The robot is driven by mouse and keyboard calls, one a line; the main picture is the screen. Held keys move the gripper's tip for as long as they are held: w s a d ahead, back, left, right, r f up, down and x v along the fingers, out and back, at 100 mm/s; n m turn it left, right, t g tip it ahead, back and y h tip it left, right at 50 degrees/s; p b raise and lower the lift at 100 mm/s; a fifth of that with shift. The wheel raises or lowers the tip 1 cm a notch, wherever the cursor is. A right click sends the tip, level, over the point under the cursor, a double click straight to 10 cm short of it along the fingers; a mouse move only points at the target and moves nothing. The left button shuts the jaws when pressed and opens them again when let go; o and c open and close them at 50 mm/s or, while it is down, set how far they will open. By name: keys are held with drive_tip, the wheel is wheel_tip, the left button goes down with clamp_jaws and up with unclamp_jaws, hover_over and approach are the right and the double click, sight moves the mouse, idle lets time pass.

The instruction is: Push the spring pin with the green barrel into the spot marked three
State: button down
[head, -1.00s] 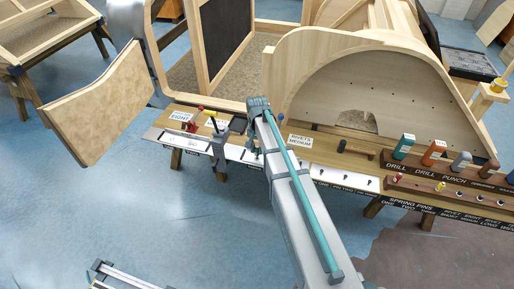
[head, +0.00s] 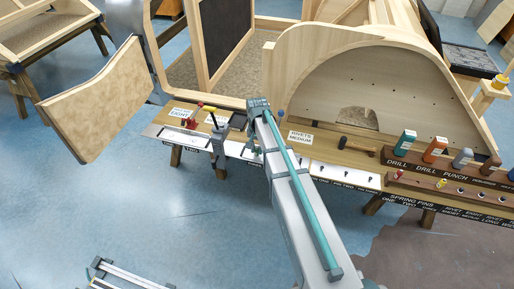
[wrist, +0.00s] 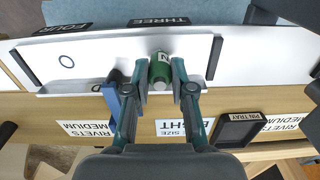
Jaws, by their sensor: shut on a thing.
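In the wrist view, my gripper (wrist: 165,86) is shut on the spring pin with the green barrel (wrist: 161,74), one finger on each side. A ringed spot (wrist: 67,58) shows near the label FOUR (wrist: 62,29). In the head view, my arm mostly hides the gripper and the pin.
A grey clamp (head: 218,148) stands on the bench at the left of my arm. A pin tray (wrist: 240,128) lies on the wood near the gripper.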

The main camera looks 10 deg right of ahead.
sight(257, 148)
drive_tip(key=shift+f, duration=0.35)
drive_tip(key=c, duration=0.9)
unclamp_jaws()
drive_tip(key=shift+r, duration=0.1)
wheel_tip(257, 148, up, 12)
